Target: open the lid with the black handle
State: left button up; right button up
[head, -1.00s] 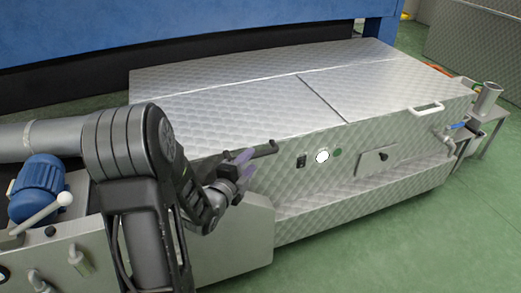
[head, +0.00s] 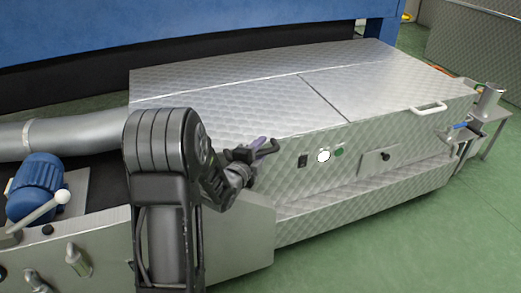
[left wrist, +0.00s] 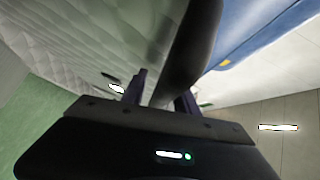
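The quilted metal lid (head: 240,108) lies flat and closed on top of the long metal machine housing. Its black handle (head: 271,149) sticks out at the front edge, partly covered by my gripper. My left gripper (head: 256,148) is at this handle. In the left wrist view the dark handle (left wrist: 190,50) runs between the two fingers of the gripper (left wrist: 160,90). The fingers are spread, with a light gap between the left finger and the handle. My right gripper is not in view.
A second lid panel (head: 375,85) lies to the right, with a white handle (head: 428,108) on the front edge. A control panel with a white dial (head: 323,155) is on the front face. A blue motor (head: 38,188) stands at left. Green floor (head: 430,235) is clear at front right.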

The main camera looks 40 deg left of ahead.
pick_arm(q)
grip_shut()
jog(key=shift+s+f, duration=0.1)
jog(key=shift+f, duration=0.1)
dwell(1.0)
